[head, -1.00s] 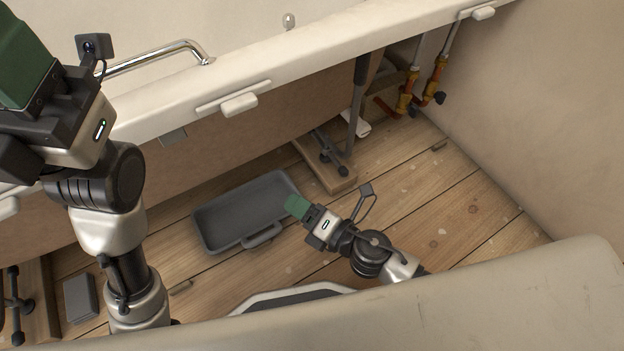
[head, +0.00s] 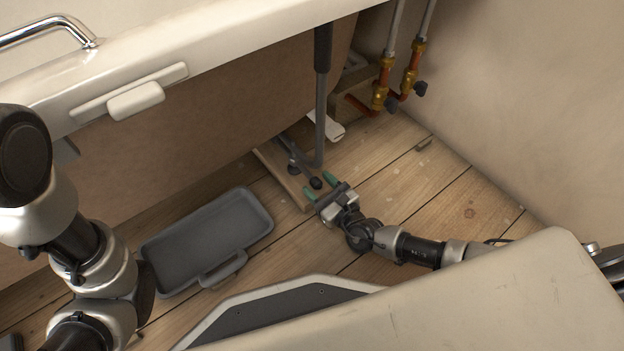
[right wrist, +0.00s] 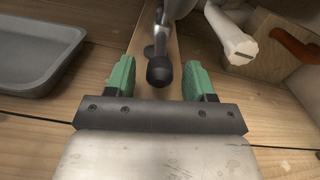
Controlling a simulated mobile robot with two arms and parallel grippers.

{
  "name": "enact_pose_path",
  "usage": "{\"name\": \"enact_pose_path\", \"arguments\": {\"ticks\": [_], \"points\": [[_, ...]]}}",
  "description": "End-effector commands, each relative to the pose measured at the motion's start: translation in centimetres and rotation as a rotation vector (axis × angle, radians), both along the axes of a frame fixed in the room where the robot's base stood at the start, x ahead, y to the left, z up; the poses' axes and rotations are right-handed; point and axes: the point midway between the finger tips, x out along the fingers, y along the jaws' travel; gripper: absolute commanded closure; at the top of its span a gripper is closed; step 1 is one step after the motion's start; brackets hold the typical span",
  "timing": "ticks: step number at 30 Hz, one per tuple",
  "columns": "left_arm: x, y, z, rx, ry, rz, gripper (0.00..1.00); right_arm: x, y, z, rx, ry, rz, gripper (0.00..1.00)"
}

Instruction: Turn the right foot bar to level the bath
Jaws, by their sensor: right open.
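The right foot of the bath stands on a wooden board (head: 280,178) beneath the bath (head: 215,130). A bar at this foot ends in a black knob (head: 316,183), which also shows in the right wrist view (right wrist: 160,72). My right gripper (head: 320,186) is open, low over the floor, with its green fingertips either side of the knob. In the right wrist view the knob lies between the two green fingers (right wrist: 160,80), with gaps on both sides. My left arm shows at the left, but its gripper is out of view.
A grey tray (head: 205,240) lies on the floor left of my right gripper. An upright grey rod with a black sleeve (head: 322,50) stands by the foot. Copper pipes with brass valves (head: 383,85) rise behind it.

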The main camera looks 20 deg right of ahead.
Motion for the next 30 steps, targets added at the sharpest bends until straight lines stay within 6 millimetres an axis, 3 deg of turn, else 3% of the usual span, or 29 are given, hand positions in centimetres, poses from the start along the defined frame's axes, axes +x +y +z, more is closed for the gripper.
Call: {"name": "enact_pose_path", "arguments": {"ticks": [6, 17, 27, 30], "points": [[0.0, 0.0, -0.6, 0.000, 0.000, 0.000, 0.57, 2.3, 0.9, -0.1, 0.002, 0.001, -0.001, 0.46], [0.0, 0.0, -0.6, 0.001, -0.001, 0.000, 0.57, 2.6, 1.0, 0.0, 0.001, 0.003, 0.000, 0.48], [0.0, 0.0, -0.6, 0.001, -0.001, -0.001, 0.57, 2.6, 1.0, 0.0, 0.002, 0.002, 0.000, 1.00], [0.0, 0.0, -0.6, 0.001, -0.001, 0.000, 0.57, 2.6, 1.0, 0.0, 0.002, 0.002, 0.000, 1.00]]}}
